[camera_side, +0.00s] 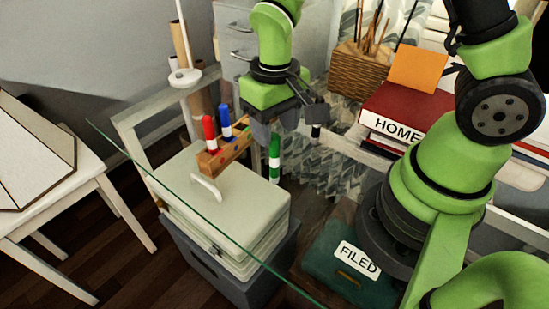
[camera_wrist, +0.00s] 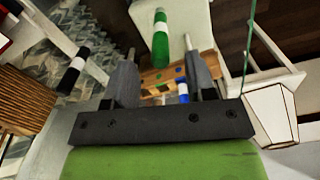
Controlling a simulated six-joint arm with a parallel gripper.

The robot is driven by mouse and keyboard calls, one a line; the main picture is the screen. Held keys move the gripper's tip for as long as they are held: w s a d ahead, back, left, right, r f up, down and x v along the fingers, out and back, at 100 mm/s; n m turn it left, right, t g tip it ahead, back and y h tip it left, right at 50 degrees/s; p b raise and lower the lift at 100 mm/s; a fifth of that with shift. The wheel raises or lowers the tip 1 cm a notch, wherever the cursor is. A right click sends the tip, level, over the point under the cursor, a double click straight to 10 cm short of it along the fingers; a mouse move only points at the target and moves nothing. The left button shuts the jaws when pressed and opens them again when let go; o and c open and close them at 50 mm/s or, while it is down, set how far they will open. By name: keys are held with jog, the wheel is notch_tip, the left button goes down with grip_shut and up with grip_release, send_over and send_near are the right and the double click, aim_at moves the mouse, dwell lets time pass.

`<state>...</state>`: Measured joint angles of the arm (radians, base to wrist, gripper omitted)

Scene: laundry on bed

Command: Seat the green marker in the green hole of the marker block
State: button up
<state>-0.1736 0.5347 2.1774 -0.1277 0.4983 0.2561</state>
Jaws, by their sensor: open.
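The green marker (camera_side: 274,147), with a white band, stands upright just right of the wooden marker block (camera_side: 238,150) in the side view. In the wrist view the green marker (camera_wrist: 161,42) shows beyond the fingertips, and the block (camera_wrist: 152,80) lies partly between the fingers with coloured spots on it. A red marker (camera_side: 209,130) and a blue marker (camera_side: 225,122) stand up at the block; the blue one (camera_wrist: 183,92) shows in the wrist view too. My gripper (camera_side: 275,122) is open and empty, above the green marker. It also shows in the wrist view (camera_wrist: 164,76).
A black-and-white marker (camera_wrist: 73,70) stands apart from the block. A clear glass top with a green edge (camera_side: 130,154) spans the work area. A white handled case (camera_side: 240,205) is seen beneath it. A wicker basket (camera_side: 357,72) and red book (camera_side: 408,105) are at the right.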

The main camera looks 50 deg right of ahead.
aim_at(274, 150)
jog(key=shift+w+f, duration=0.1)
jog(key=shift+f, duration=2.85)
jog(key=shift+c, duration=0.4)
grip_shut()
